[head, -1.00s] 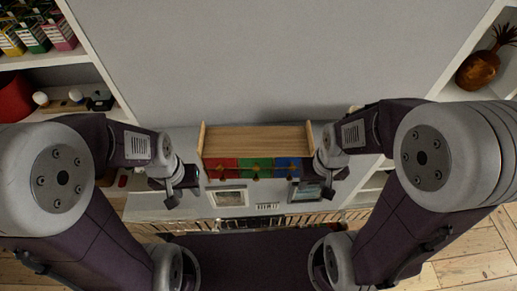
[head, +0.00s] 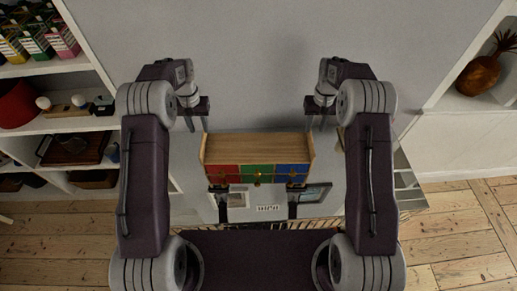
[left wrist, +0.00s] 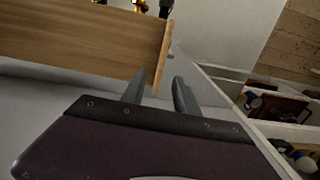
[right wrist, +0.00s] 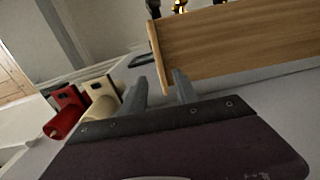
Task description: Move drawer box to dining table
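The drawer box (head: 258,148) has a plain wooden top and red, green and blue drawer fronts with small knobs. It rests on a pale unit top against the grey wall. My left gripper (head: 198,124) is at the far left corner of the box; in the left wrist view the box's end panel (left wrist: 163,58) appears between its open fingers (left wrist: 161,74). My right gripper (head: 316,124) is at the far right corner; in the right wrist view the other end panel (right wrist: 158,62) appears between its open fingers (right wrist: 157,78). Contact cannot be told. No dining table is visible.
A shelf (head: 60,122) with boxes and a red pot stands at left. A brown pineapple-shaped ornament (head: 480,74) is in a niche at right. Bare floorboards (head: 465,235) show at right.

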